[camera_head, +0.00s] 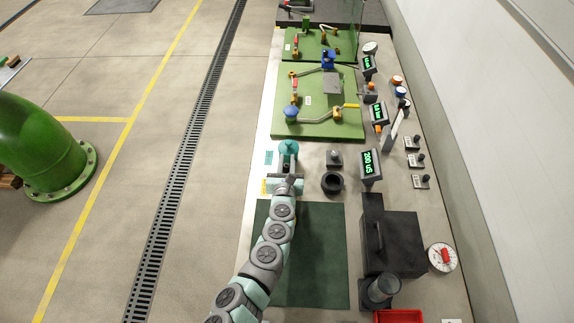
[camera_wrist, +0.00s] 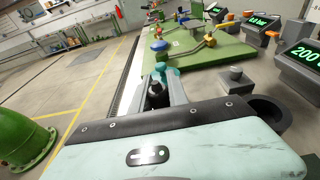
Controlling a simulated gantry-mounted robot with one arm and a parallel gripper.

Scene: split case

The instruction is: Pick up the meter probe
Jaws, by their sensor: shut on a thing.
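My gripper (camera_head: 287,168) is over the left edge of the bench, beyond the dark green mat. It is shut on a dark, upright piece that I take to be the meter probe (camera_wrist: 155,96). In the wrist view, this dark piece sits between the two grey fingers of my gripper (camera_wrist: 161,90). A teal round part (camera_head: 288,147) shows just beyond the fingers; I cannot tell whether it belongs to the probe or is a holder. The probe's lower end is hidden by my gripper. A meter (camera_head: 370,166) reading 200 uS stands to the right.
A black ring-shaped cup (camera_head: 332,183) and a small dark block with a knob (camera_head: 334,158) stand right of my gripper. A green board (camera_head: 318,128) with pipes and valves lies beyond. A black box (camera_head: 393,243) stands at the near right. The green mat (camera_head: 322,250) is bare.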

